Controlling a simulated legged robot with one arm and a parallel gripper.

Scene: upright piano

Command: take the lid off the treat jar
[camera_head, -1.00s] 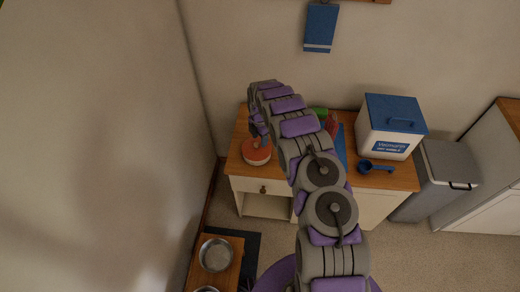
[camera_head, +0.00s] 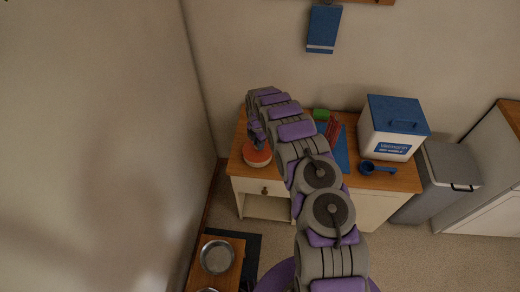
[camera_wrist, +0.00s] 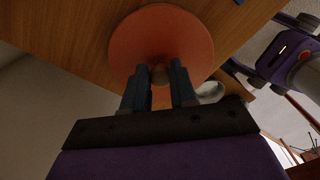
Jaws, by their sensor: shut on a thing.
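The treat jar's lid is an orange-red disc (camera_wrist: 135,45) with a small brown knob (camera_wrist: 159,74) at its middle in the wrist view. In the head view the lid (camera_head: 257,154) shows on the left part of the wooden-topped cabinet, with a pale edge below it. My gripper (camera_wrist: 159,84) has its two blue-grey fingers on either side of the knob and is shut on it. In the head view my gripper (camera_head: 256,141) reaches down onto the lid from above. The jar's body is mostly hidden, and I cannot tell whether the lid is still seated.
The cabinet top (camera_head: 400,178) also holds a white bin with a blue lid (camera_head: 393,125), a blue scoop (camera_head: 377,167), a green item (camera_head: 320,114) and a red item (camera_head: 333,131). A grey bin (camera_head: 450,165) stands to the right. A metal bowl (camera_head: 217,257) sits at lower left.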

